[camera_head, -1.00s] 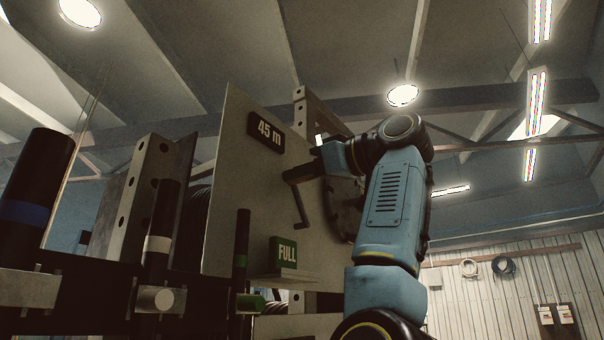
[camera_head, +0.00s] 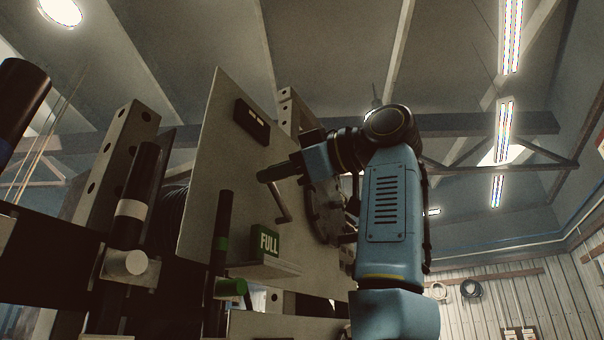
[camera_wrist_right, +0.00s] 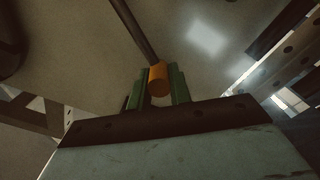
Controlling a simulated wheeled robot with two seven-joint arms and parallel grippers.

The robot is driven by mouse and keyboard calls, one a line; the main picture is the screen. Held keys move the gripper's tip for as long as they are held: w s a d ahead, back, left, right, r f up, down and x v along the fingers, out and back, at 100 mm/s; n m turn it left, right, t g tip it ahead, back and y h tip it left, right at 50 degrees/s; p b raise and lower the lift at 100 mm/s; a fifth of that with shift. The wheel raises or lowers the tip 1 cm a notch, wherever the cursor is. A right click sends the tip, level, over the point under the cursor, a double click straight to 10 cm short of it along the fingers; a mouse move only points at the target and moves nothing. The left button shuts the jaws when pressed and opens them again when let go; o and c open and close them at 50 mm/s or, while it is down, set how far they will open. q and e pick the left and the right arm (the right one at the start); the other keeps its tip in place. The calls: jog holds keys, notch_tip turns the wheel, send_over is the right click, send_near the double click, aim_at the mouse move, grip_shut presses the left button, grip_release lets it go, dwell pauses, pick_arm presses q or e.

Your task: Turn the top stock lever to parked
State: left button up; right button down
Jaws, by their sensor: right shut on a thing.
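The top stock lever shows in the right wrist view as a dark rod (camera_wrist_right: 133,28) ending in an orange grip (camera_wrist_right: 158,82). My right gripper (camera_wrist_right: 160,74) has its two green fingers on either side of that grip and is shut on it. In the head view my right gripper (camera_head: 264,174) reaches in from the right, in front of the upright panel. A thin bent crank piece (camera_head: 281,205) hangs just below it; the orange grip cannot be made out there. My left gripper is not in view.
The pale panel (camera_head: 205,150) carries a dark plate (camera_head: 252,122), its text unreadable now, and a green FULL sign (camera_head: 265,242) on a small ledge. Dark upright posts (camera_head: 131,195) and a perforated beam (camera_head: 118,150) stand left. A dark round part (camera_head: 322,215) sits behind my right arm.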

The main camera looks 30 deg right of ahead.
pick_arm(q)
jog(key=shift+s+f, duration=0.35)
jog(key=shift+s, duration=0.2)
pick_arm(e)
jog(key=shift+a+f+n, duration=0.25)
jog(key=shift+f+n, duration=0.25)
jog(key=c, duration=1.3)
grip_release()
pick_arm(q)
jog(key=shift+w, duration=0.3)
pick_arm(e)
jog(key=shift+s, duration=0.15)
jog(key=shift+s+d+b, duration=0.2)
jog(key=shift+b, duration=0.15)
pick_arm(q)
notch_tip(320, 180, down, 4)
jog(key=b, duration=0.3)
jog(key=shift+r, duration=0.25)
pick_arm(e)
jog(key=v, duration=1.2)
jog(key=shift+s+d, duration=0.15)
jog(key=shift+s, duration=0.15)
